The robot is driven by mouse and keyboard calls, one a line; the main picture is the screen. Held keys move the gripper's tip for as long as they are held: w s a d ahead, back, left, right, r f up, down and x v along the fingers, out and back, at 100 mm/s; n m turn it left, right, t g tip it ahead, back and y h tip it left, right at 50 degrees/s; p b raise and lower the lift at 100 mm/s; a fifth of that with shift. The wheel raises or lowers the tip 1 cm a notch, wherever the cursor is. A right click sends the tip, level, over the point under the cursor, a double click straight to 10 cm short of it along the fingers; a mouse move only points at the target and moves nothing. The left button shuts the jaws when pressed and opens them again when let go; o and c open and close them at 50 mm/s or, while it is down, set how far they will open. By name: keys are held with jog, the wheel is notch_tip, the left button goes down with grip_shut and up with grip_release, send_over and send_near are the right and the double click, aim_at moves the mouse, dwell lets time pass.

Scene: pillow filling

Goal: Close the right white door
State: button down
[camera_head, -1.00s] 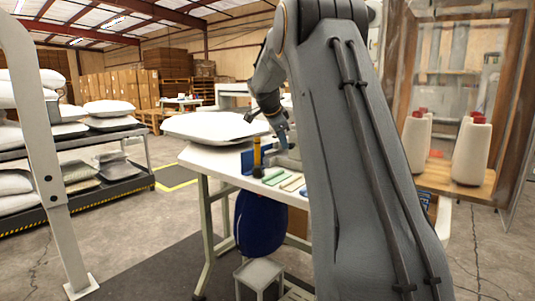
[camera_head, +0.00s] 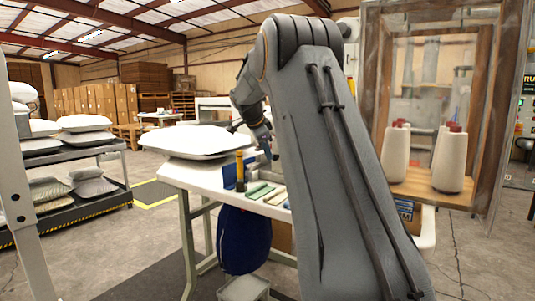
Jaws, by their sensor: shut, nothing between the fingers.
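A wood-framed cabinet (camera_head: 371,100) with clear panels stands at the right in the head view. A tall clear panel with a pale edge (camera_head: 508,120) runs along its right side. I cannot tell whether this panel is a door or a fixed side, and no plainly white door shows. My gripper (camera_head: 270,152) is shut and empty, low over the white worktable near the pillow, well left of the cabinet. My own arm hides the table's middle and part of the cabinet's left side.
White thread cones (camera_head: 449,163) with red tops stand on the cabinet's wooden shelf. A pillow rack (camera_head: 70,214) stands left. Floor shows at far right.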

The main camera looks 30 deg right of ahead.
jog(key=shift+w+d+r, duration=0.1)
jog(key=shift+d+r, duration=0.05)
jog(key=shift+d, duration=0.1)
jog(key=a+r+b, duration=0.2)
jog(key=a+r, duration=0.6)
jog(key=a, duration=0.1)
jog(key=shift+s+a, duration=0.3)
jog(key=shift+a, duration=0.1)
jog(key=s+a+f+n+g+y+p, duration=0.2)
jog(key=s+a+f+n+y+p, duration=0.25)
jog(key=s+a+f+n, duration=0.85)
jog(key=s+a+f+n+p, duration=0.1)
jog(key=s+a+f+n, duration=0.1)
jog(key=s, duration=0.8)
jog(key=s+a+f+n+g+y+p, duration=0.1)
jog(key=s+a+f+n, duration=0.2)
jog(key=s, duration=0.7)
jog(key=s+a+f+n+p, duration=0.2)
jog(key=s+a+f, duration=0.3)
jog(key=s, duration=0.5)
notch_tip(320, 180, down, 3)
jog(key=shift+s+a+r+n+g+y, duration=0.15)
jog(key=shift+n+g+y, duration=0.25)
jog(key=shift+n, duration=0.1)
